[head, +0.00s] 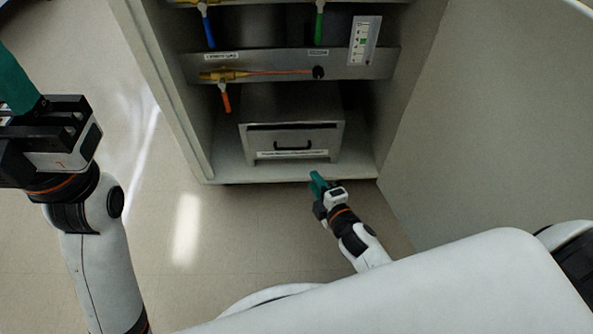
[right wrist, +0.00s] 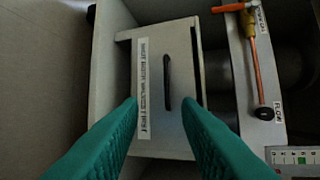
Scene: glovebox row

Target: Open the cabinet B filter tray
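The filter tray (head: 293,139) is a grey metal box with a black bar handle (head: 293,146) and a white label strip, low in the open cabinet (head: 222,158). It looks closed. In the right wrist view the tray front (right wrist: 184,125) appears turned sideways, with the handle (right wrist: 167,82) beyond and between my fingertips. My right gripper (head: 317,183) is in front of the cabinet's bottom edge, below the tray in the head view. Its teal fingers (right wrist: 159,103) are apart, empty and not touching the handle. My left gripper (head: 15,85) is at the left edge, its fingertips cut off.
Above the tray are a panel (head: 350,65) with brass valves, an orange lever (head: 226,98), and blue (head: 208,30) and green (head: 319,22) levers. The large grey panel (head: 480,130) stands at the right. The floor (head: 230,225) before the cabinet is clear.

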